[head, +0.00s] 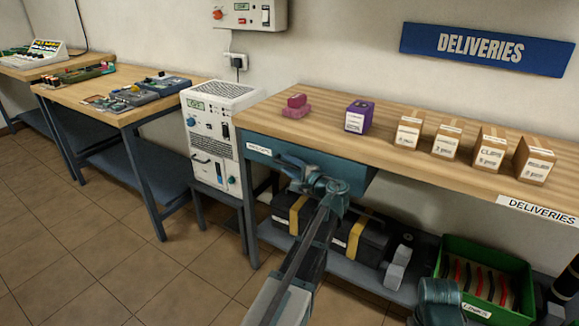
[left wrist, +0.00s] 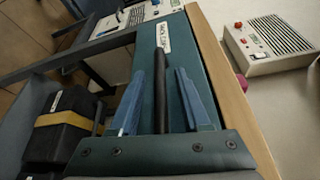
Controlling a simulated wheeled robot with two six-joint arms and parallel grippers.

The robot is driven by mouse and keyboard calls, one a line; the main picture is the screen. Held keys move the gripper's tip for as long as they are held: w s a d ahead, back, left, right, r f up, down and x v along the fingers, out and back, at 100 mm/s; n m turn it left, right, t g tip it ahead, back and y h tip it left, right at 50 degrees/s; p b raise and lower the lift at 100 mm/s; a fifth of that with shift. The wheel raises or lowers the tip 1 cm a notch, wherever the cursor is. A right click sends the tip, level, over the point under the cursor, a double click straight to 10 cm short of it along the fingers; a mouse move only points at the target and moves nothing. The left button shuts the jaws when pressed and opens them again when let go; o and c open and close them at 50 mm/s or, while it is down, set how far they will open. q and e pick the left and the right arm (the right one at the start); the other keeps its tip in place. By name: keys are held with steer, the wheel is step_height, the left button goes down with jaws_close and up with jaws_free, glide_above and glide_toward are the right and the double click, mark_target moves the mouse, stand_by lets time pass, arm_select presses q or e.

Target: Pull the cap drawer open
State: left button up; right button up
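The teal cap drawer (head: 342,172) sits under the front edge of the wooden deliveries bench, with a white label at its left end. In the left wrist view the drawer front (left wrist: 183,48) shows with a long dark bar handle (left wrist: 161,88). My left gripper (head: 287,164) is at the drawer front. In the left wrist view its two blue fingers (left wrist: 158,80) stand one on each side of the handle, open, with a gap on both sides. The drawer looks shut. My right gripper is not in view; only a teal part of my right arm shows at the lower right.
On the bench top (head: 330,135) stand pink blocks (head: 294,106), a purple box (head: 359,117) and several cardboard boxes (head: 447,139). Below, a shelf holds black cases with yellow bands (head: 358,241) and a green crate (head: 462,246). A white cabinet (head: 214,145) stands left. Open tiled floor lies in front.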

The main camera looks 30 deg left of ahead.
arm_select(q)
jaws_close()
stand_by(1.3)
